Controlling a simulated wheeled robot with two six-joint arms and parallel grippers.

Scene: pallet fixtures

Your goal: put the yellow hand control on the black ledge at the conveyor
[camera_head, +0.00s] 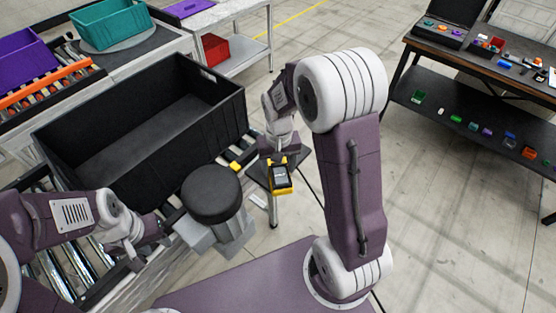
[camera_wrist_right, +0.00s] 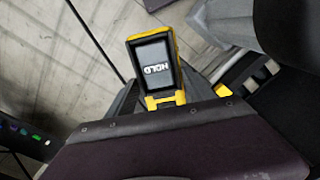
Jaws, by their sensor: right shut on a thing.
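The black ledge (camera_head: 256,170) is at the conveyor's near right corner, behind and below the hand control. I cannot tell whether they touch. My left gripper (camera_head: 168,220) is low at the left, over the near side of the conveyor; its fingers are too small to read.
A large black crate (camera_head: 205,133) stands on the roller conveyor (camera_head: 60,262). A small yellow block (camera_head: 235,166) is at the conveyor's edge near the ledge. A dark workbench (camera_head: 470,60) with small items stands at the right.

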